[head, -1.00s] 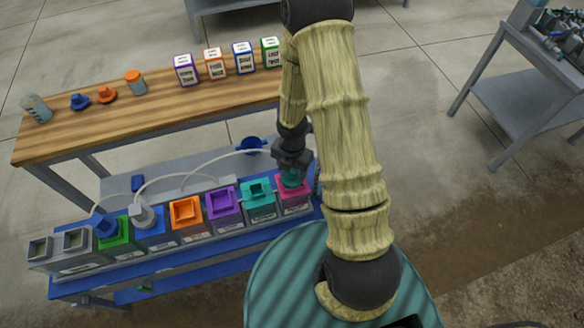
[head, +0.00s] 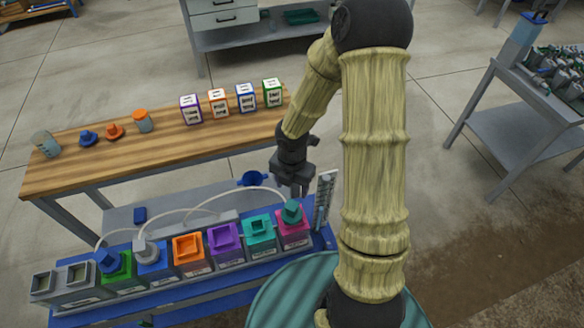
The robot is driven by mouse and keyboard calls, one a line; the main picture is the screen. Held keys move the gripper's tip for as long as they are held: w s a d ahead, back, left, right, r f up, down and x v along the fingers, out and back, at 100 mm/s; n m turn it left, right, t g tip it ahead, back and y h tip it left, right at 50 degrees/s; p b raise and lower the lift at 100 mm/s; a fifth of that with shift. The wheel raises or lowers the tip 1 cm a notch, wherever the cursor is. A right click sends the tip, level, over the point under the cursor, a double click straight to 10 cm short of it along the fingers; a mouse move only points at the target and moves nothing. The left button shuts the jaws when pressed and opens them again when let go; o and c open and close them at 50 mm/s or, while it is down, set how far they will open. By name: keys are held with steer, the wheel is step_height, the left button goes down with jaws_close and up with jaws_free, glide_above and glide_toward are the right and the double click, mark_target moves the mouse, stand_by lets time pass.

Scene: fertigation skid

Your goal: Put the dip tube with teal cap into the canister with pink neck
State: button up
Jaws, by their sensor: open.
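The dip tube's teal cap (head: 292,211) sits on top of the canister with pink neck (head: 293,232), at the right end of the canister row. The tube below the cap is hidden inside or behind the neck. A thin white hose runs from the cap to the left. My gripper (head: 297,192) is open, pointing down, just above and slightly behind the teal cap. It looks apart from the cap and holds nothing I can see.
Canisters with teal (head: 260,232), purple (head: 225,240) and orange (head: 189,248) necks stand to the left. Blue-neck (head: 153,262) and green-neck canisters (head: 118,272) carry caps. The wooden bench (head: 160,150) holds several boxes and caps.

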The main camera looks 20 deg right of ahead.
step_height(320, 180, up, 6)
steer(key=shift+f+p, duration=0.1)
steer(key=shift+p, duration=0.6)
stand_by(0.7)
steer(key=s+r+m+t, duration=0.1)
steer(key=r+m, duration=0.3)
steer(key=m, duration=0.5)
steer(key=s+r+m, duration=0.4)
steer(key=m, duration=0.5)
steer(key=s+r+m+t+p, duration=0.1)
steer(key=s+r+m, duration=0.1)
steer(key=m, duration=0.7)
steer(key=shift+s+r+t, duration=0.3)
steer(key=shift+s+r, duration=0.1)
steer(key=shift+r, duration=0.5)
